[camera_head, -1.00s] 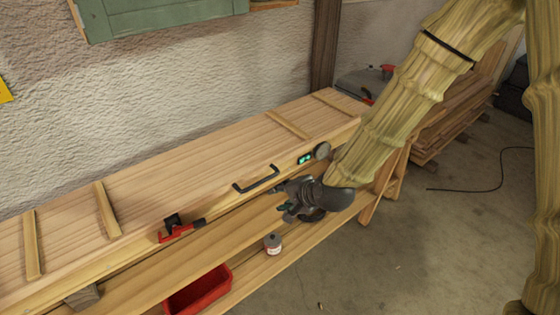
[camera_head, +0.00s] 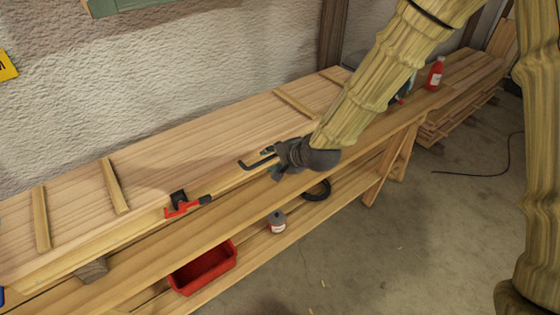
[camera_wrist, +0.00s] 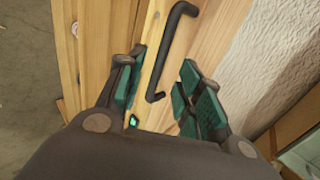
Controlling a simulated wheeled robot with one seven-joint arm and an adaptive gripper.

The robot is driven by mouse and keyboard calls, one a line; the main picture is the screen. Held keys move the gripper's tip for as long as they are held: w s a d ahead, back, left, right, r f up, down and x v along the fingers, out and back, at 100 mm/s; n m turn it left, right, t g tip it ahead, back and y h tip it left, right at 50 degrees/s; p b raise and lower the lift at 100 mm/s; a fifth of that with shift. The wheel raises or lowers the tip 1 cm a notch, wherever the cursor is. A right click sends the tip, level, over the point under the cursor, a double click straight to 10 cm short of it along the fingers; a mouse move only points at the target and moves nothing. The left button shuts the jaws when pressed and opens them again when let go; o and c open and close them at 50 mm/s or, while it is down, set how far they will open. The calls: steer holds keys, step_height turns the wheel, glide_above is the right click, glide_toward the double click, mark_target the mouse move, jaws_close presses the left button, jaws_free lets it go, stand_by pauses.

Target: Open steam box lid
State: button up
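The steam box is a long wooden box with a plank lid (camera_head: 160,165) along the wall, lying closed. A black bar handle (camera_head: 258,162) sits at the lid's front edge; in the wrist view the handle (camera_wrist: 176,45) runs ahead of my fingers. My gripper (camera_head: 278,165) is at the handle's right end. In the wrist view my gripper (camera_wrist: 160,88) is open, its teal-padded fingers apart, with the handle's near end in line with the gap between them. I cannot tell whether any finger touches the handle.
A red clamp (camera_head: 182,206) sits on the front edge left of the handle. A shelf below holds a red bin (camera_head: 204,270), a small grey-capped bottle (camera_head: 277,222) and a black coil (camera_head: 317,190). A red bottle (camera_head: 435,73) stands at the back right. Floor in front is mostly clear.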

mark_target(267, 159)
steer(key=shift+b+x, duration=0.8)
steer(key=shift+x, duration=1.8)
jaws_close()
steer(key=shift+r, duration=0.1)
